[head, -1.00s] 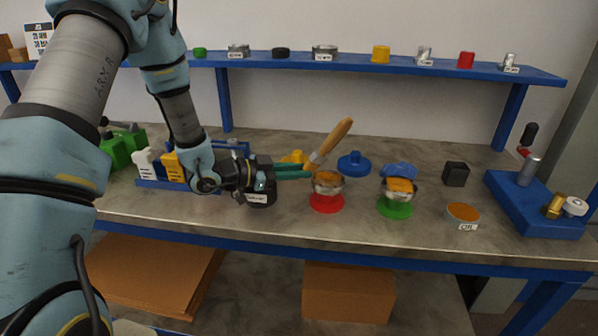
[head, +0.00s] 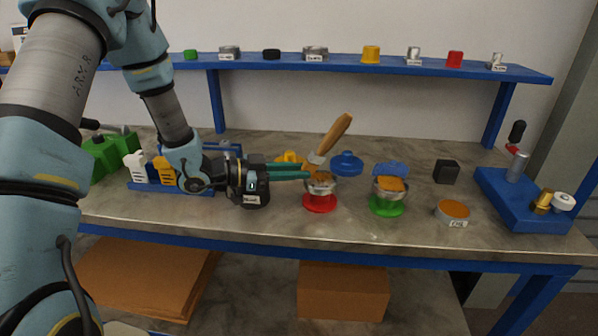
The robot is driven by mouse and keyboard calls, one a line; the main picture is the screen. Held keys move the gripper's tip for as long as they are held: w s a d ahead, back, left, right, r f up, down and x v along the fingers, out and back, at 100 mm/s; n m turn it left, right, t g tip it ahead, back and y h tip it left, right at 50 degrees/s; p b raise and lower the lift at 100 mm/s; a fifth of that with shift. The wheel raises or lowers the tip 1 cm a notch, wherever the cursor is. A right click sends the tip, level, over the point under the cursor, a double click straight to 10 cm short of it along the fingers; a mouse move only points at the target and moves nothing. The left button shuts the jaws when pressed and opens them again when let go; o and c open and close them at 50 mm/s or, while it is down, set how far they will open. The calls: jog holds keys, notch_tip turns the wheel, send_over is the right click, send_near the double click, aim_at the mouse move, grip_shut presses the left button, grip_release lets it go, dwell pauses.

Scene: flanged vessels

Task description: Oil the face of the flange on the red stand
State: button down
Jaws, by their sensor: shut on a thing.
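The red stand (head: 320,204) stands near the front middle of the bench with a metal flange (head: 321,188) on it. Some orange-brown shows on the flange's top face, which is partly hidden by the brush and fingers. My gripper (head: 305,170) reaches in from the left with green fingers, shut on a brush with a wooden handle (head: 334,133). The brush leans up to the right, its lower end at the flange's top. I cannot tell whether the bristles touch the face. An oil dish (head: 453,210) with orange-brown contents stands to the right.
A green stand (head: 387,207) bears another vessel with an orange face, just right of the red one. Blue flanged parts (head: 347,163) lie behind. A black cube (head: 446,171) and a blue fixture (head: 535,204) are to the right. A blue shelf (head: 390,69) runs along the back.

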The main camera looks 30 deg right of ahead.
aim_at(326, 145)
jog(key=shift+w+r+p, duration=0.1)
jog(key=shift+r+p, duration=1.85)
jog(key=shift+r, duration=1)
notch_tip(326, 145, up, 3)
jog(key=shift+p, duration=1)
